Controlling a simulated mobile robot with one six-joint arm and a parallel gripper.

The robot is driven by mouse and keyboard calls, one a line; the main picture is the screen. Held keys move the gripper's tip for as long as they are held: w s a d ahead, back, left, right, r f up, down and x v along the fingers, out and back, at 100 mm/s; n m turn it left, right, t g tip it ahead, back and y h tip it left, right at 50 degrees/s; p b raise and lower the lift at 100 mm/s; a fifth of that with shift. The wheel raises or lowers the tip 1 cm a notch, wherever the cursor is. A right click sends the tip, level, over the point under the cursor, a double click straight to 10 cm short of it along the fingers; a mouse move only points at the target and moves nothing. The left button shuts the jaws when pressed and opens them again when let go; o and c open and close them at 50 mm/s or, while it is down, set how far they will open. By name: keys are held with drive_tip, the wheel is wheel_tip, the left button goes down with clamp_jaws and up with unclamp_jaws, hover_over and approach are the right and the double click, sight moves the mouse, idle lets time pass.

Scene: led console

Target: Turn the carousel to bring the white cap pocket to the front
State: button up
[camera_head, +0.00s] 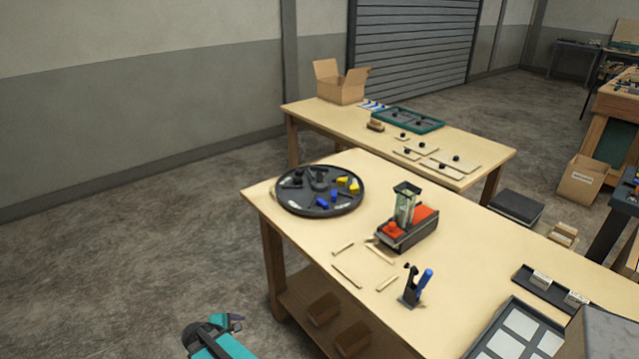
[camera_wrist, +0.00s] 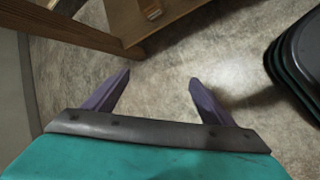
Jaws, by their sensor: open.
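The carousel (camera_head: 292,207) is a round black turntable at the near left corner of the wooden table in the head view. It carries blue, yellow, white and black pieces and a dark central knob (camera_head: 319,178). My gripper (camera_head: 232,318) is low in front of the table, apart from the carousel. In the wrist view its two purple fingers (camera_wrist: 157,82) are spread with only floor between them.
On the table (camera_head: 310,232) stand a red and black device (camera_head: 408,228), a small stand with a blue handle (camera_head: 416,288) and wooden strips (camera_head: 347,276). A tray with white squares (camera_head: 513,335) lies at the right. A table leg (camera_wrist: 75,30) is near my gripper in the wrist view.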

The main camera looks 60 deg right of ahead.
sight(319, 169)
drive_tip(key=w+d+r+n+t+h+b, duration=0.1)
drive_tip(key=w+d+r+n+t+h, duration=0.35)
drive_tip(key=d+r, duration=0.9)
drive_tip(key=w+d+r+n+t+h+b, duration=0.1)
drive_tip(key=w+d+r+n+t+h, duration=0.15)
drive_tip(key=w+d+r+n, duration=0.8)
drive_tip(key=s+d+r+m, duration=0.1)
drive_tip(key=s+d+r, duration=0.1)
drive_tip(key=s+d+r+m+p, duration=0.1)
drive_tip(key=s+d+r, duration=0.1)
drive_tip(key=d+r, duration=0.1)
drive_tip(key=s+d+r+m+g+h, duration=0.1)
drive_tip(key=s+d+r, duration=0.1)
drive_tip(key=s+r, duration=0.1)
drive_tip(key=shift+d+p, duration=0.2)
drive_tip(key=shift+p, duration=0.1)
drive_tip(key=s+d+r, duration=0.1)
drive_tip(key=s+d, duration=0.2)
drive_tip(key=s+d+r+n+h+p, duration=0.1)
drive_tip(key=s+d, duration=0.1)
drive_tip(key=d, duration=0.1)
drive_tip(key=s+d+r+n+p, duration=0.1)
drive_tip(key=s+d+r, duration=0.1)
drive_tip(key=s+d, duration=0.1)
drive_tip(key=shift+s+d+g+h, duration=0.3)
drive_tip(key=shift+d+g+h, duration=0.1)
drive_tip(key=shift+d, duration=0.1)
drive_tip(key=shift+d, duration=0.2)
drive_tip(key=shift+p+x, duration=2.05)
drive_tip(key=shift+x, duration=4.7)
